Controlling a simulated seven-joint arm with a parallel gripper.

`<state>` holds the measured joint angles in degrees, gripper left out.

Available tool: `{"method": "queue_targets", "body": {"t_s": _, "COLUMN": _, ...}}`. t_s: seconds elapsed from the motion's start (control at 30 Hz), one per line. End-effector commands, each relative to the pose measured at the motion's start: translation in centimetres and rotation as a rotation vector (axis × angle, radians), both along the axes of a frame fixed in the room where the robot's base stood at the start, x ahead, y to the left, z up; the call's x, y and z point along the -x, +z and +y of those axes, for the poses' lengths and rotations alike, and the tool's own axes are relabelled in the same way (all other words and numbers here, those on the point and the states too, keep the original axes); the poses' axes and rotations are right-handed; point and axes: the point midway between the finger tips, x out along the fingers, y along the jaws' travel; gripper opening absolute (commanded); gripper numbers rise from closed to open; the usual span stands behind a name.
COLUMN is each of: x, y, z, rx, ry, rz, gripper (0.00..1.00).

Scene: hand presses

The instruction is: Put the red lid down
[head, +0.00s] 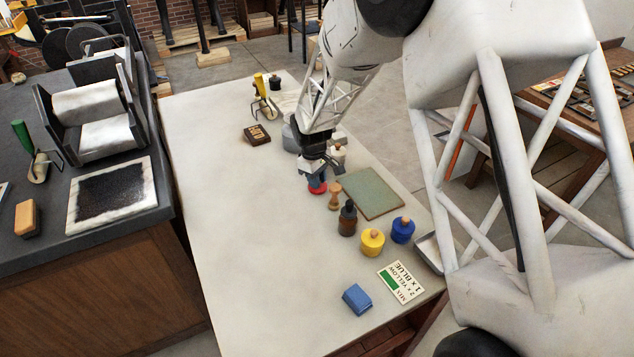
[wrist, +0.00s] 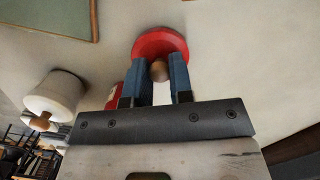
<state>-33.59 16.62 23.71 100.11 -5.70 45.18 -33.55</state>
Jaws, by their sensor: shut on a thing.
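The red lid (wrist: 150,42) is a round disc with a wooden knob, seen in the wrist view just past my fingertips. My gripper (wrist: 163,70) has its two blue fingers closed on either side of that knob. In the head view the lid (head: 318,188) shows as a red patch under my gripper (head: 319,173), left of the green mat. Whether the lid touches the table or hangs just above it, I cannot tell. A second red thing with a pale label (wrist: 113,97) shows partly behind my left finger in the wrist view; most of it is hidden.
A wooden stamp-like piece (head: 335,196), a dark bottle (head: 347,218), a yellow jar (head: 372,243) and a blue jar (head: 403,229) stand nearby. The green mat (head: 372,194) lies right. A white jar (wrist: 55,95) is at left in the wrist view. The left tabletop (head: 230,200) is clear.

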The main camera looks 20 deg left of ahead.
Motion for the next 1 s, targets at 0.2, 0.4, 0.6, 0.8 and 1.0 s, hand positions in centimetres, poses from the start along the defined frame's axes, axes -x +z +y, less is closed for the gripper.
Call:
{"method": "queue_targets", "body": {"t_s": 0.2, "x": 0.0, "y": -1.4, "z": 0.0, "rx": -0.001, "ry": 0.0, "rz": 0.0, "gripper": 0.0}}
{"method": "queue_targets", "body": {"t_s": 0.4, "x": 0.0, "y": -1.4, "z": 0.0, "rx": -0.001, "ry": 0.0, "rz": 0.0, "gripper": 0.0}}
{"method": "queue_targets", "body": {"t_s": 0.6, "x": 0.0, "y": -1.7, "z": 0.0, "rx": 0.0, "ry": 0.0, "rz": 0.0, "gripper": 0.0}}
{"method": "queue_targets", "body": {"t_s": 0.8, "x": 0.0, "y": -1.7, "z": 0.0, "rx": 0.0, "ry": 0.0, "rz": 0.0, "gripper": 0.47}}
{"method": "queue_targets", "body": {"t_s": 1.0, "x": 0.0, "y": -1.7, "z": 0.0, "rx": -0.001, "ry": 0.0, "rz": 0.0, "gripper": 0.47}}
